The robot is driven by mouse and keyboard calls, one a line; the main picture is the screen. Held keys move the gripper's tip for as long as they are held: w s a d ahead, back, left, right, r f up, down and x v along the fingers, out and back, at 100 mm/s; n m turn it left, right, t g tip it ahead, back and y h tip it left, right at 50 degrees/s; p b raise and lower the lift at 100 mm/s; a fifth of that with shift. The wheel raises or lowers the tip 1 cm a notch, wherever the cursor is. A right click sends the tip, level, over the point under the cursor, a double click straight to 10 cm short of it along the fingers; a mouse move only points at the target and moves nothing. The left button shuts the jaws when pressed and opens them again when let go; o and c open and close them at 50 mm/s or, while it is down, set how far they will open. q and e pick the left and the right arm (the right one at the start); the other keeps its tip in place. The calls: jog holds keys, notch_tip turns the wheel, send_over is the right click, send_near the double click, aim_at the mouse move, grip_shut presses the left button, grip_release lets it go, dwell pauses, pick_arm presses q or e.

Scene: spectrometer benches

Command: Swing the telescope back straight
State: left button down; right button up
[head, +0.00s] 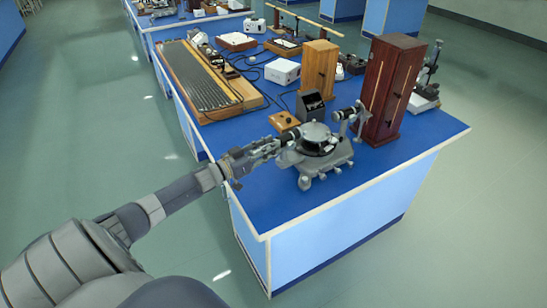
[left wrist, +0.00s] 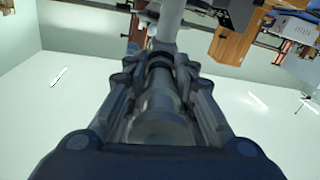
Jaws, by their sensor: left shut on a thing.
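The spectrometer (head: 320,150) stands on the near end of the blue bench, with a round grey table on a footed base. A dark tube arm (head: 346,113) sticks out on its far right side, beside the tall brown cabinet. My left gripper (head: 268,148) is at the spectrometer's left side and is shut on the telescope. In the head view the fingers largely hide the telescope. In the left wrist view the telescope (left wrist: 163,105) shows as a grey tube lying lengthwise between the two fingers (left wrist: 160,85). My right gripper is not in view.
The tall brown cabinet (head: 390,90) stands close behind the spectrometer. A small black box (head: 310,104) and a wooden block (head: 284,121) lie behind it. A lighter wooden cabinet (head: 318,66) stands farther back. The bench's near corner (head: 262,215) is clear, and the floor at left is free.

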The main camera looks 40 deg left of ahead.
pick_arm(q)
jog(key=shift+w+a+m+g+h+b, duration=0.25)
jog(key=shift+a+m+h+b, duration=0.15)
jog(key=shift+a+h+b, duration=0.45)
jog(key=shift+w+a+m+g+h+b, duration=0.2)
jog(key=shift+a+m+h+b, duration=0.35)
jog(key=shift+b, duration=0.6)
jog(key=shift+a, duration=0.1)
jog(key=c, duration=1.4)
grip_release()
jog(key=shift+v, duration=5.95)
